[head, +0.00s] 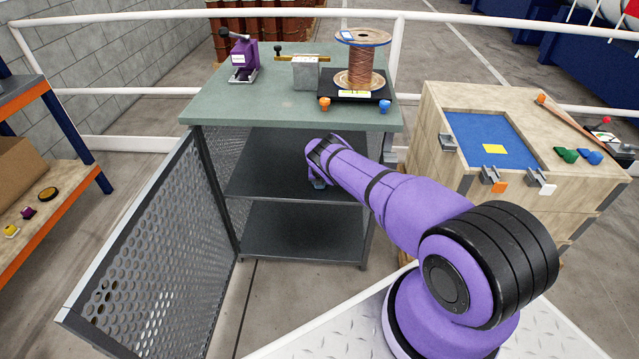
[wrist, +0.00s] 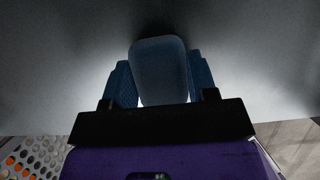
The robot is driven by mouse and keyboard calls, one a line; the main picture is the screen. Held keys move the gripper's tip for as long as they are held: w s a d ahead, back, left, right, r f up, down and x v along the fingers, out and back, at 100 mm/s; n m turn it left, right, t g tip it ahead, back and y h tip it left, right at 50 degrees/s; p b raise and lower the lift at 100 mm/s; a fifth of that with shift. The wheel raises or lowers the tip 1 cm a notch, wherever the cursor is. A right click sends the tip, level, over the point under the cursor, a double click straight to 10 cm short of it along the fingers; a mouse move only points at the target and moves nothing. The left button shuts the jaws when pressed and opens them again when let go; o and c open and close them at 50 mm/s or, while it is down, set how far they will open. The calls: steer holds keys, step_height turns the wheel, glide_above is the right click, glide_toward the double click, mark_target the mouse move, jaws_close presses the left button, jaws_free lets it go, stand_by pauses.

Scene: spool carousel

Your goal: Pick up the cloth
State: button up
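In the wrist view, a smooth, rounded, dark blue-grey thing (wrist: 160,70) fills the space between the two blue textured fingers of my gripper (wrist: 161,82). It is probably the cloth, but the dim light hides any weave or folds. No clear gap shows between it and either finger, and its rounded end reaches past the fingertips. Whether the fingers press on it cannot be told. In the head view, my gripper (head: 318,183) is inside the green-topped cabinet, near the middle shelf, mostly hidden by my purple arm. The cloth cannot be made out there.
The cabinet's middle shelf (head: 262,180) is close around my gripper, under the green top (head: 230,106). A perforated door (head: 160,255) stands open at the left. A copper spool (head: 361,65) stands on top.

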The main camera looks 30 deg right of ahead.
steer(key=c, duration=0.3)
steer(key=shift+r, duration=0.15)
steer(key=shift+c, duration=0.2)
steer(key=shift+r, duration=1.45)
steer(key=shift+s+r, duration=0.2)
steer(key=shift+r, duration=0.05)
steer(key=shift+s, duration=0.45)
steer(key=s+a+r, duration=0.1)
steer(key=s+a, duration=0.4)
steer(key=s, duration=0.8)
steer(key=shift+s+a+r, duration=0.15)
steer(key=shift+s, duration=0.25)
steer(key=shift+o, duration=0.8)
